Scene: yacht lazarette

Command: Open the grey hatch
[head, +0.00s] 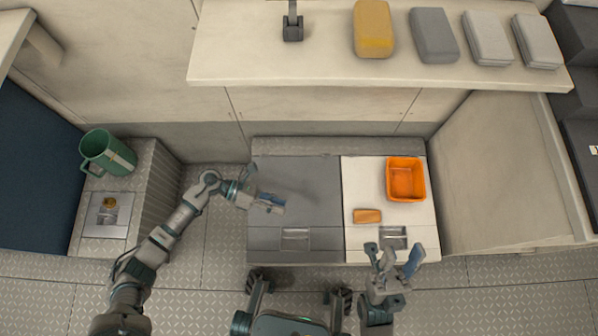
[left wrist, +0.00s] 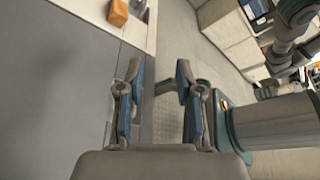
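The grey hatch (head: 300,180) is a flat, closed lid in the low bench, left of a white lid. Its recessed handle (head: 295,238) is near the front edge. My left gripper (head: 275,203) is over the left part of the grey hatch, behind and left of the handle. The left wrist view shows its two fingers apart with nothing between them (left wrist: 158,78), and the grey hatch surface (left wrist: 50,70) at left. I cannot tell its exact height above the lid. My right gripper (head: 393,262) is open and empty, just in front of the white lid.
The white lid (head: 360,185) carries an orange bin (head: 405,180) and a small orange block (head: 367,216). A green mug (head: 107,153) stands on a left-hand step. A shelf (head: 300,65) overhangs the back. The grey hatch top holds no loose objects.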

